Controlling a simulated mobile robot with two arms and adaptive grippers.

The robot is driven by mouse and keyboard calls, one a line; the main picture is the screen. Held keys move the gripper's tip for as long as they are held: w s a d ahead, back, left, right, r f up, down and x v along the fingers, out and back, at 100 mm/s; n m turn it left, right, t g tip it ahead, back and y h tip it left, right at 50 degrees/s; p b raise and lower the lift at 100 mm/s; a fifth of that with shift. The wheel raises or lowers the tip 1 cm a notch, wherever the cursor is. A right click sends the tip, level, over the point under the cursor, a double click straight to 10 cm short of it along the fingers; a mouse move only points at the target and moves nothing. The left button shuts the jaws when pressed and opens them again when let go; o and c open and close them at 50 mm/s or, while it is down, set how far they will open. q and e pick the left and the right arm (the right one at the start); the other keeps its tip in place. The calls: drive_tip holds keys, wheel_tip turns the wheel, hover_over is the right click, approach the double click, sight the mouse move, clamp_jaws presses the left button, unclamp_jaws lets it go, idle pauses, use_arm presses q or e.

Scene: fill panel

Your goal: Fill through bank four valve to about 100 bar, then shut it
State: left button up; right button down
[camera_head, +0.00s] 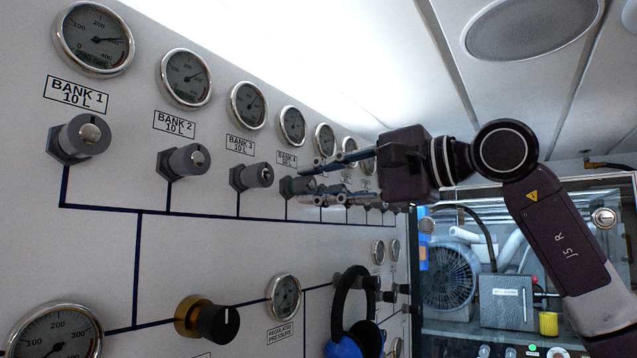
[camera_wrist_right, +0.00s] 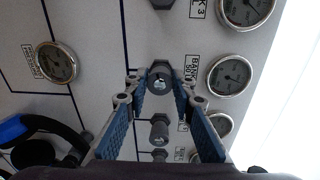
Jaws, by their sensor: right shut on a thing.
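The bank 4 valve (camera_head: 290,186) is a grey knob on the white panel, below the bank 4 label (camera_head: 287,158) and its round gauge (camera_head: 292,126). My right gripper (camera_head: 306,184) reaches in from the right with its fingertips at this valve. In the right wrist view the bank 4 valve knob (camera_wrist_right: 160,81) sits between the two blue-padded fingers, and the gripper (camera_wrist_right: 160,90) is shut on it. The bank 4 gauge also shows there (camera_wrist_right: 229,76), but its needle is too small to read. A large gauge (camera_head: 55,333) is cut off at lower left. My left gripper is out of view.
The bank 3 valve (camera_head: 252,177) is just left of my right gripper; more valves and gauges line up beyond it. A black-and-gold regulator knob (camera_head: 208,320) and the regulated pressure gauge (camera_head: 284,297) are below. Blue-and-black ear defenders (camera_head: 350,320) hang on the lower panel.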

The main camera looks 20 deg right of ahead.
drive_tip(key=c, duration=1.9)
unclamp_jaws()
drive_tip(key=shift+c, duration=0.2)
drive_tip(key=o, duration=0.3)
drive_tip(key=shift+w+a, duration=0.1)
drive_tip(key=shift+w, duration=0.15)
drive_tip(key=v, duration=1.2)
drive_tip(key=shift+f, duration=0.15)
